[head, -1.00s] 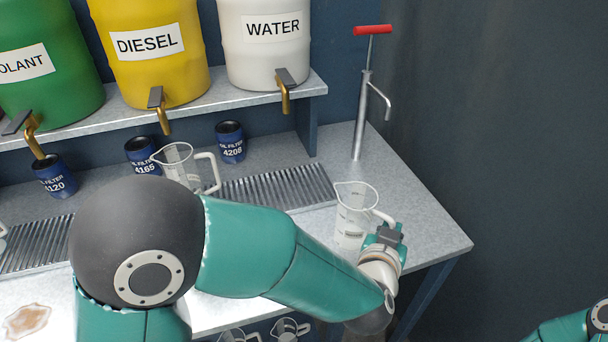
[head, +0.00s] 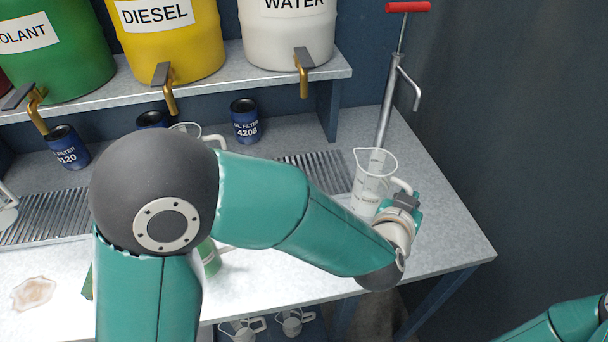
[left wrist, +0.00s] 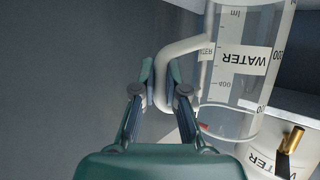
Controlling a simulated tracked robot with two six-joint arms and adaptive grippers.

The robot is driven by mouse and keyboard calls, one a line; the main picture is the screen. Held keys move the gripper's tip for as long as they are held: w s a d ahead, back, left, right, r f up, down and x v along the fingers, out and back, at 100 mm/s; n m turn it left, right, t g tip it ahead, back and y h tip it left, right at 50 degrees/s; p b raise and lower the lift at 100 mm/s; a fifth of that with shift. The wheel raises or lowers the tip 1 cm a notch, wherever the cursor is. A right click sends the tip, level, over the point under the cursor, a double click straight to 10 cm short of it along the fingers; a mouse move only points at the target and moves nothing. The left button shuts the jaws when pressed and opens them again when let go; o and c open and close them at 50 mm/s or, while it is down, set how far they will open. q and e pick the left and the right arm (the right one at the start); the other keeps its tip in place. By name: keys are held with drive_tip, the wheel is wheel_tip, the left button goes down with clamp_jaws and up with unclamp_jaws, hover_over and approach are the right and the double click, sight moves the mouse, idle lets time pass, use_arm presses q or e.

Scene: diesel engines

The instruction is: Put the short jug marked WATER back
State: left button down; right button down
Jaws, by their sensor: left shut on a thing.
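The clear jug (head: 372,182) with a white handle is near the right end of the bench. In the left wrist view the jug (left wrist: 232,85) shows a WATER label and scale marks, and looks empty. My left gripper (head: 405,203) is shut on its handle; the wrist view shows the fingers (left wrist: 163,88) on either side of it. In the head view the jug is roughly upright; I cannot tell if its base touches the bench. My right arm shows at the lower right, its gripper out of view.
A hand pump (head: 389,100) stands just behind the jug. The white WATER drum (head: 288,35) is on the raised shelf, with a drip grate (head: 320,170) below. Another jug (head: 187,128) is partly hidden behind my arm. More jugs (head: 294,322) are under the bench.

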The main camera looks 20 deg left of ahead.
sight(366, 159)
use_arm(q)
drive_tip(key=shift+n+y, duration=0.5)
drive_tip(key=shift+n, duration=0.1)
drive_tip(key=w+a, duration=0.2)
drive_tip(key=a, duration=0.1)
drive_tip(key=w+a+r+b, duration=0.1)
drive_tip(key=w+a, duration=0.1)
drive_tip(key=a, duration=0.1)
drive_tip(key=w+a+r, duration=0.1)
drive_tip(key=w+a, duration=0.1)
drive_tip(key=a, duration=0.2)
drive_tip(key=shift+w, duration=0.25)
drive_tip(key=w+a+r+b, duration=0.1)
drive_tip(key=w+a+r, duration=0.15)
drive_tip(key=a, duration=0.45)
drive_tip(key=shift+y, duration=0.4)
drive_tip(key=shift+w+a+f+b, duration=0.15)
drive_tip(key=shift+f+b, duration=0.5)
drive_tip(key=shift+f, duration=1.05)
drive_tip(key=shift+a+f+b, duration=0.3)
drive_tip(key=shift+f+b, duration=0.3)
drive_tip(key=shift+f, duration=1.15)
drive_tip(key=shift+w+a+f+b, duration=0.15)
drive_tip(key=shift+f+b, duration=0.5)
drive_tip(key=shift+f, duration=1.05)
drive_tip(key=shift+s+r, duration=0.1)
drive_tip(key=shift+s, duration=0.05)
drive_tip(key=c, duration=1.2)
unclamp_jaws()
